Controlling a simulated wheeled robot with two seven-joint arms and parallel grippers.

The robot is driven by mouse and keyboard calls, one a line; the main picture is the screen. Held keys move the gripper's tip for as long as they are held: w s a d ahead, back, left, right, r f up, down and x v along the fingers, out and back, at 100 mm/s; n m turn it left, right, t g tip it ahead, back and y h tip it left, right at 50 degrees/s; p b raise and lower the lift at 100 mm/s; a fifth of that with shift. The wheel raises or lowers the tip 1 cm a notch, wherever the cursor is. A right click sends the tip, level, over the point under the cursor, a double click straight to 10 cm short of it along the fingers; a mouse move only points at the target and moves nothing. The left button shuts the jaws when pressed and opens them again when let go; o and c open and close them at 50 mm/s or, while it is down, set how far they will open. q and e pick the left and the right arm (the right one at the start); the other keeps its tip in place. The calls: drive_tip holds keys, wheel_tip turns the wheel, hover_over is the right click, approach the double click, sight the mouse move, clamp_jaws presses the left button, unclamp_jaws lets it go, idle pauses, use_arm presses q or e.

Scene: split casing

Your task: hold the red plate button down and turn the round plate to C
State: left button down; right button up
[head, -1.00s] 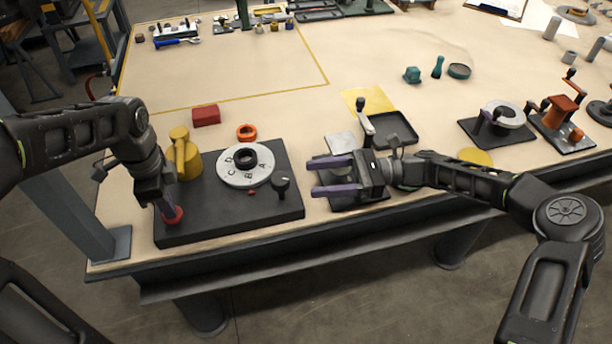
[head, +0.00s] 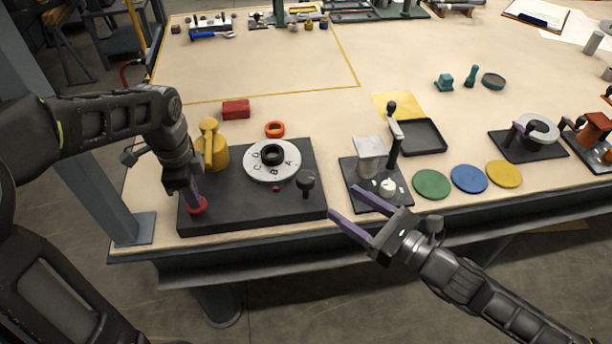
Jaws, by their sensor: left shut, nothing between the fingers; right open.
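The round plate (head: 259,173) is a light grey disc with black letters and a dark hub. It lies on a black base board (head: 240,211). The letter B is at its front edge, near a small red mark (head: 277,188) on the board; C is on the left side. The red plate button (head: 201,210) is at the board's front left corner. My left gripper (head: 195,204) is shut and points down with its tips on the button, hiding part of it. My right gripper (head: 345,220) is open and empty, in front of the table edge, right of the board.
A black knob (head: 306,181) stands right of the plate. A lever fixture (head: 369,152) and coloured discs (head: 431,184) are to the right.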

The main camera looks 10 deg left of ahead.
sight(312, 183)
drive_tip(key=shift+a, duration=0.1)
drive_tip(key=x, duration=1.2)
drive_tip(key=shift+c, duration=0.4)
clamp_jaws()
idle(0.3)
